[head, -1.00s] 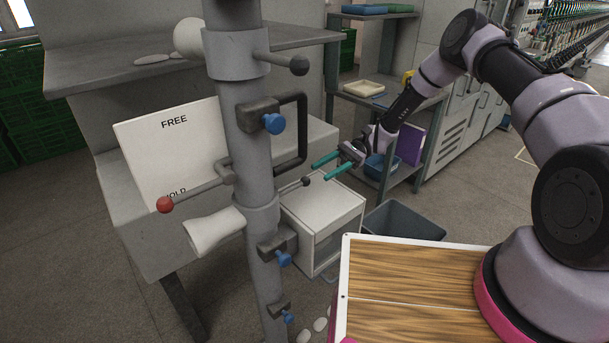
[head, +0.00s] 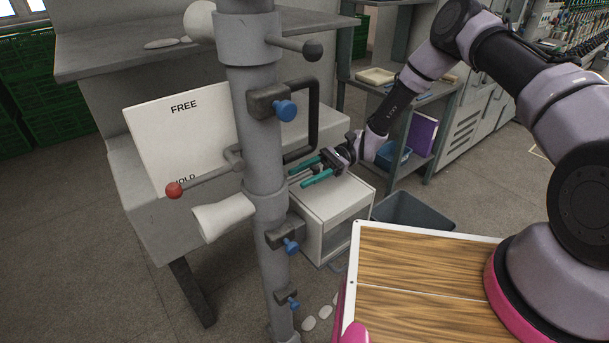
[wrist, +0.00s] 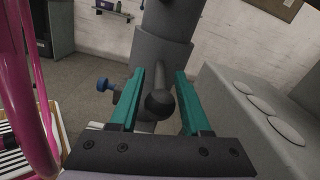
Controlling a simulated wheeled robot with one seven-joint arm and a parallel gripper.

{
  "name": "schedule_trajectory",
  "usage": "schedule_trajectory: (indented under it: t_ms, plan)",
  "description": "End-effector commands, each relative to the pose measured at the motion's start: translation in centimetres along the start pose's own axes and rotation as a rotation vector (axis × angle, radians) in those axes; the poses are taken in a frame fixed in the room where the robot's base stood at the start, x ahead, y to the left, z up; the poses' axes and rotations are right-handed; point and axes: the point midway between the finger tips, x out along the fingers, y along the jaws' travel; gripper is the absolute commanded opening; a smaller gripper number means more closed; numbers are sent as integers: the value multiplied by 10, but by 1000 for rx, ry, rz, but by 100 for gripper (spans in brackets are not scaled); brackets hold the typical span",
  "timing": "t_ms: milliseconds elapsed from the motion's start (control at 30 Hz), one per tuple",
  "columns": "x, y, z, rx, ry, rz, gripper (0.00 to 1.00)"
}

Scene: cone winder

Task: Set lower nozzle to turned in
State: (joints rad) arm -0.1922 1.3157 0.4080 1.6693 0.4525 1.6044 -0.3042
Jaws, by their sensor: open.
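The lower nozzle (head: 225,216) is a pale, flared tube low on the grey column (head: 262,160), with its mouth pointing left in the head view. A short handle with a dark round knob (wrist: 160,103) sticks out from the column toward my wrist camera. My gripper (head: 310,172) is open at the column's right side. In the wrist view its teal fingers (wrist: 157,100) stand on either side of the knob, with a gap on both sides. In the head view the fingers largely hide this handle.
A lever with a red ball (head: 174,190) crosses before a FREE/HOLD board (head: 180,130). A black bracket (head: 314,115) and blue clamp knobs (head: 285,110) sit close to my gripper. An upper handle with a dark knob (head: 312,49) is above. A white cabinet (head: 335,205) stands below.

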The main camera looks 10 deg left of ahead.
Motion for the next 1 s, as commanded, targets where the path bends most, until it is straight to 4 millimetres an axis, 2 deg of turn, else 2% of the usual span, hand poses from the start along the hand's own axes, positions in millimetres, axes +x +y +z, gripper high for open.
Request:
schedule_trajectory:
  t_ms: [200, 267, 300, 333, 1000]
  plan:
    - [0, 0, 0, 0, 0, 0, 47]
    - [0, 0, 0, 0, 0, 0, 24]
    - [0, 0, 0, 0, 0, 0, 9]
    - [0, 0, 0, 0, 0, 0, 0]
    - [0, 0, 0, 0, 0, 0, 0]
